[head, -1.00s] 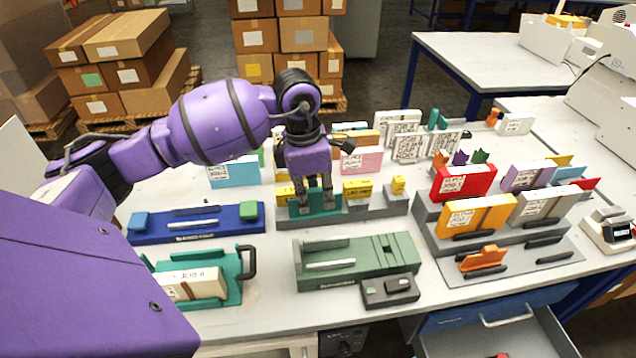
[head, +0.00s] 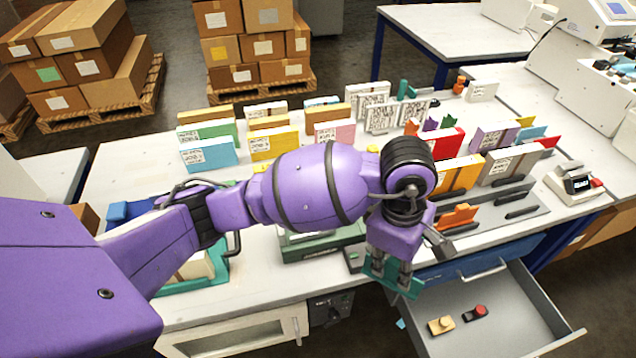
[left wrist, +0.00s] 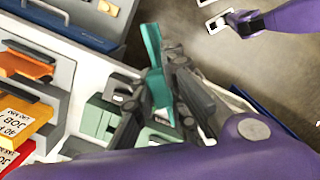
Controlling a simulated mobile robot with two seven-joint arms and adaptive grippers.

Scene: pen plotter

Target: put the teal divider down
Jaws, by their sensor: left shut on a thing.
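The teal divider (head: 409,287) is gripped by my left gripper (head: 393,278), whose fingers point down and hide its middle. It hangs in front of the table's front edge, near the left side of the open drawer (head: 500,300). I cannot tell its exact height above the drawer. In the left wrist view the divider (left wrist: 155,68) is an upright teal strip between the shut fingers. My right gripper is not seen in the head view.
The drawer holds a tan block (head: 440,325) and a black-and-red item (head: 475,313), with bare floor around them. A stepped grey rack with an orange divider (head: 458,217) stands behind. A green fixture (head: 315,243) sits left, partly hidden by my arm.

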